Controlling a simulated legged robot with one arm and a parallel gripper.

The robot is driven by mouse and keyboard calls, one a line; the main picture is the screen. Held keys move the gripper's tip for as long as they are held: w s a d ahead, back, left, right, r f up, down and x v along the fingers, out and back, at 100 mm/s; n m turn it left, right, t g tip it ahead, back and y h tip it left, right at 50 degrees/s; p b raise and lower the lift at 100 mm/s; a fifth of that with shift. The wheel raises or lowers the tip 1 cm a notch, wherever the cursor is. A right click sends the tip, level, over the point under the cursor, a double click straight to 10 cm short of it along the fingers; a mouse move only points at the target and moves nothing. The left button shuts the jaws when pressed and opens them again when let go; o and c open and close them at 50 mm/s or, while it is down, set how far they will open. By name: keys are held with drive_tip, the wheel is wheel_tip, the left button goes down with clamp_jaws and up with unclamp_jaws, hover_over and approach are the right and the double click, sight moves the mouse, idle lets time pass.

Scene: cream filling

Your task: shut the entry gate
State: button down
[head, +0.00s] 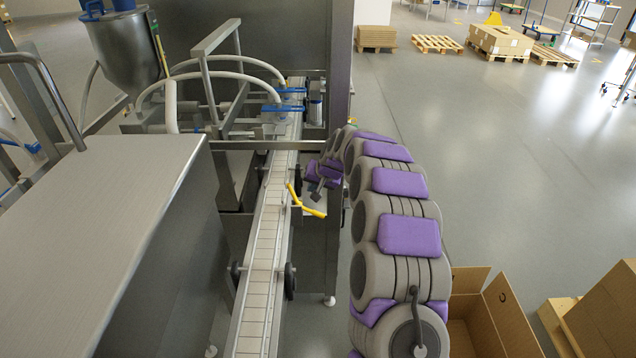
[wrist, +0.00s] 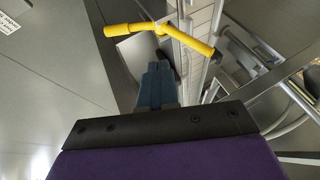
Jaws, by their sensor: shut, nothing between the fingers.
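A yellow bent bar (head: 306,203), which appears to be the entry gate or its handle, sits at the right side of the conveyor (head: 262,250). In the wrist view the yellow bar (wrist: 132,28) spans the top, with one part to the left and one slanting down to the right. My gripper (head: 316,196) is just beyond the bar in the head view, small and partly hidden by my arm. In the wrist view my gripper (wrist: 158,68) is shut and empty, its fingertips just short of the bar's bend. I cannot tell whether they touch.
A steel cabinet (head: 110,190) stands left of the conveyor. A hopper (head: 125,45) and hoses are at the back left. An open cardboard box (head: 480,315) is on the floor at the lower right. Pallets (head: 437,44) lie far off.

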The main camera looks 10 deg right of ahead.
drive_tip(key=a+f, duration=0.1)
drive_tip(key=w+a+f, duration=0.1)
drive_tip(key=w+a+b, duration=0.1)
drive_tip(key=a, duration=0.1)
drive_tip(key=shift+w+a+f, duration=0.1)
drive_tip(key=shift+w+f, duration=0.1)
drive_tip(key=shift+f, duration=0.2)
drive_tip(key=shift+r+p, duration=0.1)
drive_tip(key=shift+p, duration=0.2)
